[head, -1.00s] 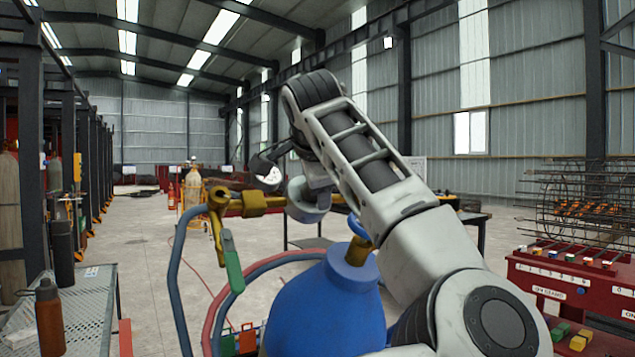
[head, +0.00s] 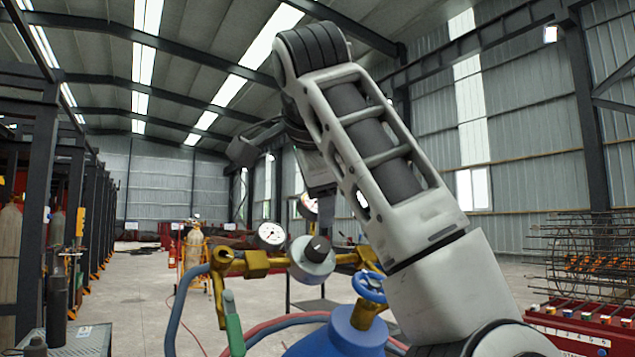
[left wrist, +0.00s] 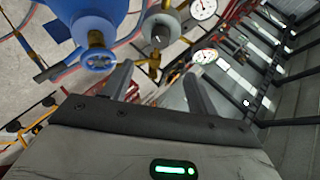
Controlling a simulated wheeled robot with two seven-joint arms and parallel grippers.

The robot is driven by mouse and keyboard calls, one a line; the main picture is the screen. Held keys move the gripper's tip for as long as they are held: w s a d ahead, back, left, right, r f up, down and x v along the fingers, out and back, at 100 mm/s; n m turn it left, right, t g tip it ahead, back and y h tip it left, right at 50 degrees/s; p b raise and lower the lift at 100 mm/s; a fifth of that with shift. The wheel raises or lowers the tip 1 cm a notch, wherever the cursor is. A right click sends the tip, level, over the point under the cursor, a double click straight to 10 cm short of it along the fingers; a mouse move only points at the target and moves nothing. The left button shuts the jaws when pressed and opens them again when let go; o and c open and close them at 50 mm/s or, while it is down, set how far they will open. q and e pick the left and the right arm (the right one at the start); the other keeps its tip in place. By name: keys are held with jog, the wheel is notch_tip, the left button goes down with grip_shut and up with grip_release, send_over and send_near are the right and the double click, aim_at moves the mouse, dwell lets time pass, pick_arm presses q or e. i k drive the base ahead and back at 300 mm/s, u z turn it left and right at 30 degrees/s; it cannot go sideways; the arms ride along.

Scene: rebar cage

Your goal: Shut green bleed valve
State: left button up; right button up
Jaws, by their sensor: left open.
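The green bleed valve's lever (head: 233,322) hangs down, slightly tilted, below the brass fitting at the left of the regulator (head: 312,258). A gauge (head: 271,234) with a white face stands above that fitting. The blue cylinder (head: 340,338) has a blue handwheel (head: 368,287) right of the regulator. My left gripper (left wrist: 158,88) is open and empty, its dark fingers apart, with the regulator (left wrist: 160,35) and handwheel (left wrist: 98,60) beyond them. The green lever cannot be made out in the left wrist view. My right gripper is not in view.
A pale arm of mine crosses the head view from the lower right and hides what lies behind it. Blue and red hoses curve around the cylinder. A red bench (head: 580,330) stands at the right, a metal table (head: 85,342) at the left.

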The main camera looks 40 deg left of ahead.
aim_at(236, 341)
jog(key=k, duration=1.05)
